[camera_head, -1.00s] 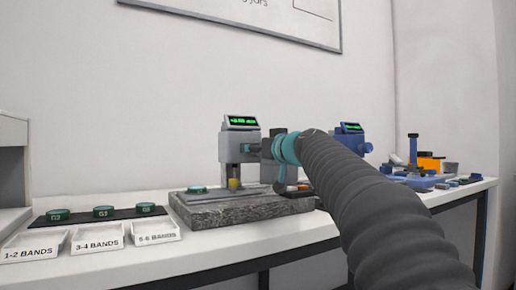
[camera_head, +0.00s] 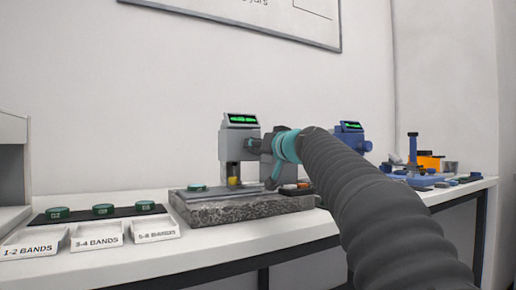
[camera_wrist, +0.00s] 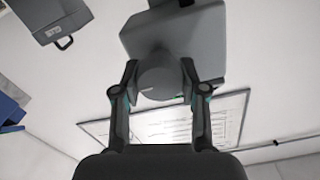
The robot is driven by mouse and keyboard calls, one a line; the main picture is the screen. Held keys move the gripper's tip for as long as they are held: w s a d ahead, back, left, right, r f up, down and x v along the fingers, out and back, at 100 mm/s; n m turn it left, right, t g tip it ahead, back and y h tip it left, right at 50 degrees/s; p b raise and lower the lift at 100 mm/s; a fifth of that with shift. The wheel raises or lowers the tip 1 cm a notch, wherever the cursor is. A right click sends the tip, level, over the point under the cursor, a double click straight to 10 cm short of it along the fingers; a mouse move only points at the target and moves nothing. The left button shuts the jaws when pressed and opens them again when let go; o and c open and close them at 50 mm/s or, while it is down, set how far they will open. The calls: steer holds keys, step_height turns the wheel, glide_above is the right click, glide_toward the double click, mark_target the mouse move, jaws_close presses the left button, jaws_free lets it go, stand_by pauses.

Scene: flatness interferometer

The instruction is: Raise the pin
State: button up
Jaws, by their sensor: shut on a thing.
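A grey gauge (camera_head: 238,150) with a green-lit display stands on a speckled stone base. A small yellow-tipped pin (camera_head: 234,182) shows low under its head, just above the base; whether it touches anything is too small to tell. My gripper (camera_head: 262,147) is at the gauge's right side. In the wrist view my gripper (camera_wrist: 160,88) is shut around a round grey knob (camera_wrist: 158,76) on the gauge, one finger on each side. The knob is hidden behind the gripper in the head view.
Several green discs sit on a dark mat (camera_head: 75,217) behind labelled white trays (camera_head: 97,237) at left. A blue gauge (camera_head: 352,138) and blue items (camera_head: 420,180) stand at right.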

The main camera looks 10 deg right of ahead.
steer(key=m, duration=0.4)
steer(key=shift+d+m, duration=0.1)
steer(key=shift+m, duration=0.2)
steer(key=m+p, duration=0.1)
steer(key=m, duration=0.3)
steer(key=shift+m, duration=0.3)
steer(key=m+p, duration=0.1)
steer(key=m, duration=0.3)
steer(key=shift+f+m, duration=0.1)
steer(key=shift+m, duration=0.2)
steer(key=shift+f+m+p, duration=0.15)
steer(key=shift+m+p, duration=0.55)
steer(key=shift+m, duration=1.4)
steer(key=o, duration=1.1)
steer(key=shift+d, duration=0.1)
